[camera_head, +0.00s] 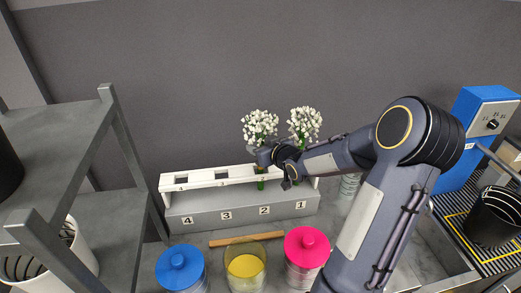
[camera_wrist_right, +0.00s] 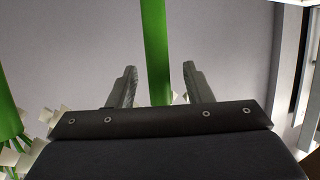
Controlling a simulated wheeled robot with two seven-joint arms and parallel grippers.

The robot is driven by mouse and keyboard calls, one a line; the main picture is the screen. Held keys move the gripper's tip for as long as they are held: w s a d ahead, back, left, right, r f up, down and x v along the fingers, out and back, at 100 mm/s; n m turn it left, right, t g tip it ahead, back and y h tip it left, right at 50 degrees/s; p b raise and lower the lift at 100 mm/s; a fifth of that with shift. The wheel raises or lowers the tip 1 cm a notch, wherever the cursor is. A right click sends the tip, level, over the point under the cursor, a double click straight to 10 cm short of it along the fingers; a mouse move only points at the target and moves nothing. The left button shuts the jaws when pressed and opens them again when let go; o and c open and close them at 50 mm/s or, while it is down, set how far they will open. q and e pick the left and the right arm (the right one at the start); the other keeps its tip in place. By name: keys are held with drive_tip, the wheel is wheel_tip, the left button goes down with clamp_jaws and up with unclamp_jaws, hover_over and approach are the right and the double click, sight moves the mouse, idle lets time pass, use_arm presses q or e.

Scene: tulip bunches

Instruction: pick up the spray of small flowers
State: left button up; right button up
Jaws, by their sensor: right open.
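Two sprays of small white flowers stand upright in a numbered rack (camera_head: 195,214): the left spray (camera_head: 260,125) over number 2 and the right spray (camera_head: 305,122) nearer number 1. My right gripper (camera_head: 262,157) is at the left spray's stem, just below its blossoms, and hides part of it. In the right wrist view my gripper (camera_wrist_right: 158,88) is open, with a green stem (camera_wrist_right: 155,40) showing between its two fingers. I cannot tell whether they touch it. Another green stem (camera_wrist_right: 8,115) and white blossoms show at the left edge. My left gripper is not in view.
In front of the rack lie a wooden stick (camera_head: 232,239) and jars with a blue lid (camera_head: 181,262), yellow contents (camera_head: 245,266) and a pink lid (camera_head: 307,246). A grey shelf (camera_head: 95,150) stands left. A blue machine (camera_head: 480,115) stands right.

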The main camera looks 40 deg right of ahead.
clamp_jaws()
drive_tip(key=shift+r, duration=0.1)
